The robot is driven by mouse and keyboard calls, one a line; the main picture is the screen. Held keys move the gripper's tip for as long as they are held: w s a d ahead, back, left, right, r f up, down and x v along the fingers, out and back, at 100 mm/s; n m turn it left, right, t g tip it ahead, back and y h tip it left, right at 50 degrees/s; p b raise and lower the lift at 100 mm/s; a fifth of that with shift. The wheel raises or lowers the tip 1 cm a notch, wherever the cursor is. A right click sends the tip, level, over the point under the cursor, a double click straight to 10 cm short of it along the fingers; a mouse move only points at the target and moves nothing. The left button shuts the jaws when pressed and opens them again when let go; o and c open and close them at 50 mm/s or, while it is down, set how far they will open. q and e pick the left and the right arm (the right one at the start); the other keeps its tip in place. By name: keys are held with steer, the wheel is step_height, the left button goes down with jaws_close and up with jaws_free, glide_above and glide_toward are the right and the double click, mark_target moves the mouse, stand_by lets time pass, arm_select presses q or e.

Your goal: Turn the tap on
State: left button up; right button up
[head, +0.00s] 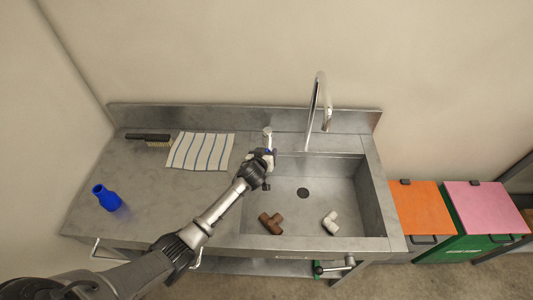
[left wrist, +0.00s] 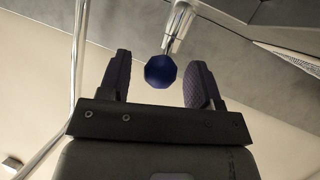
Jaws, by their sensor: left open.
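The tall chrome tap spout (head: 315,110) rises behind the sink and curves forward. To its left stands a short chrome tap handle (head: 267,136). In the left wrist view the handle's chrome stem (left wrist: 178,28) ends in a round blue knob (left wrist: 160,72). My left gripper (head: 268,153) is at the sink's back left corner, by the handle. In the left wrist view its two dark fingers (left wrist: 158,68) are open, one on each side of the knob, with gaps showing. In the head view the gripper hides most of the knob. My right gripper is not in view.
The sink basin (head: 318,181) holds a brown pipe fitting (head: 271,223) and a white one (head: 331,222). On the left counter are a striped cloth (head: 200,152), a brush (head: 148,138) and a blue bottle (head: 105,197). Bins with orange (head: 415,208) and pink (head: 484,207) lids stand right.

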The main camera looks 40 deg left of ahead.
arm_select(q)
steer(key=shift+w+a+f, duration=0.15)
steer(key=shift+w+f, duration=0.05)
steer(key=shift+w, duration=0.15)
jaws_close()
stand_by(0.5)
